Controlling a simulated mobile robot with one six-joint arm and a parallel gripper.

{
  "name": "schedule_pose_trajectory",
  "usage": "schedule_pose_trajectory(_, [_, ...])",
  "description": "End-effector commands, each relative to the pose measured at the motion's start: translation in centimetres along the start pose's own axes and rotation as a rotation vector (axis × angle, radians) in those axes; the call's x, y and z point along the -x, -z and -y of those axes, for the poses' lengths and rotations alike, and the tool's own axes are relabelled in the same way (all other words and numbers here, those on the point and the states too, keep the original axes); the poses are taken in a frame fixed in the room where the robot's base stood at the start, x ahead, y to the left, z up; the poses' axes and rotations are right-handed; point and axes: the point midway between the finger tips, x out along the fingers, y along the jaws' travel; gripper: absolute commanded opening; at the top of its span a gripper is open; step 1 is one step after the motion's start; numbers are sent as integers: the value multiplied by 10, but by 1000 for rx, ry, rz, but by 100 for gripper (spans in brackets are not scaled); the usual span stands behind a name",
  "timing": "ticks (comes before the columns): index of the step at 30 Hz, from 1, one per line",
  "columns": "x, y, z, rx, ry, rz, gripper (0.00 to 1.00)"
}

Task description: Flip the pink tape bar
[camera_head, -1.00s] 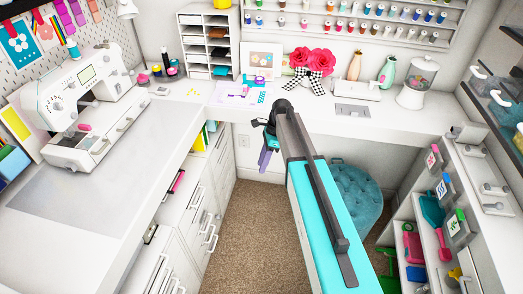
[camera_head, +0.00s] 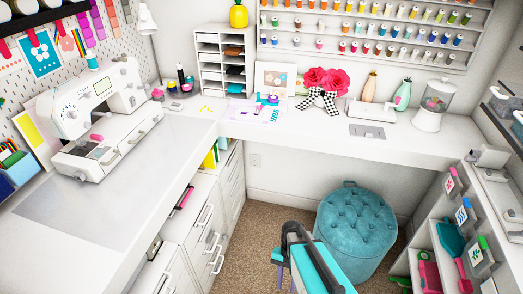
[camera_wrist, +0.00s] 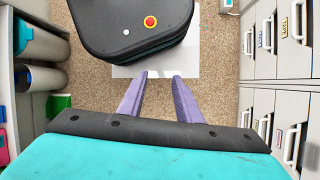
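A narrow pink bar (camera_head: 187,197) lies in the opening under the left desk top, above the drawers; it looks like the pink tape bar, though it is too small to be sure. My gripper (camera_wrist: 160,78) has two purple fingers, spread apart with nothing between them in the wrist view. In the head view my gripper (camera_head: 285,275) is low, over the carpet, right of the drawers and well apart from the pink bar. Its fingertips are hard to make out there. The pink bar is not seen in the wrist view.
A teal tufted stool (camera_head: 355,228) stands close to my arm. White drawers with handles (camera_head: 205,225) line the left. A shelf unit at right holds a teal dustpan (camera_head: 450,238) and a pink item (camera_head: 428,272). A sewing machine (camera_head: 105,120) stands on the desk.

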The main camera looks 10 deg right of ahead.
Motion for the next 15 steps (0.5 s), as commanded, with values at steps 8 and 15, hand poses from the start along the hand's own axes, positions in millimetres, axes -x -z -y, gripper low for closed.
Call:
schedule_pose_trajectory(8, [-71,-55,-48,314,-81,38,31])
schedule_pose_trajectory(15, [-99,-80,-72,485,-115,63,31])
